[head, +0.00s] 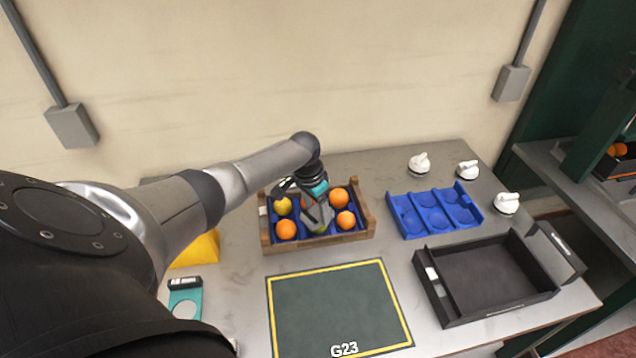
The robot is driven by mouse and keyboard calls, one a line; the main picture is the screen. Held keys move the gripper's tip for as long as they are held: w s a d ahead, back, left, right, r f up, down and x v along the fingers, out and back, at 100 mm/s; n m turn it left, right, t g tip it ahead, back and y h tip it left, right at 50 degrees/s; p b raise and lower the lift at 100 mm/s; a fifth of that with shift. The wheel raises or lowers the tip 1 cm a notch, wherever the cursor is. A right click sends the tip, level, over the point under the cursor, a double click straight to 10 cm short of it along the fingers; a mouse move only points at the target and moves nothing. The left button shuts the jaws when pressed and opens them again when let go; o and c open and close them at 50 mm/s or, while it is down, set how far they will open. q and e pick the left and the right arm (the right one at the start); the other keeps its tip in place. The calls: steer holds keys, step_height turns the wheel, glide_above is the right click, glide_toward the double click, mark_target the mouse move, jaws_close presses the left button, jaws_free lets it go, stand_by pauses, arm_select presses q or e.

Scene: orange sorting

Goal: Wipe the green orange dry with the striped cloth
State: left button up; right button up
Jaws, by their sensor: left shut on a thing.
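My left gripper (318,222) points down into the wooden crate (318,245) on the table. It is shut on a small greenish fruit (320,229), which looks like the green orange and is mostly hidden by the fingers. I cannot tell whether the fruit is lifted off the crate's blue insert. I cannot make out a striped cloth anywhere. My right gripper is not in view.
The crate also holds several oranges (339,197) and a yellowish fruit (283,206). A yellow-edged dark mat (338,305) lies clear in front. To the right are a blue compartment tray (436,229), a black tray (490,279) and white knobbed objects (419,164).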

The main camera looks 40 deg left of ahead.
arm_select(q)
steer(key=shift+s+a+p, duration=0.2)
steer(key=shift+s+p, duration=0.65)
steer(key=shift+s, duration=0.1)
steer(key=shift+w+d+f+b, duration=0.1)
steer(key=shift+w+b, duration=0.45)
steer(key=shift+b, duration=0.15)
steer(key=shift+w+d+b, duration=0.15)
steer(key=shift+w+b, duration=0.7)
steer(key=shift+s+p, duration=0.45)
steer(key=shift+p, duration=0.25)
steer(key=shift+s+a+p, duration=0.2)
steer(key=shift+s+p, duration=0.75)
steer(key=shift+p, duration=0.05)
steer(key=shift+w+b, duration=0.35)
steer(key=shift+b, duration=0.1)
steer(key=shift+w+d+b, duration=0.25)
steer(key=shift+w+b, duration=0.75)
steer(key=shift+b, duration=0.1)
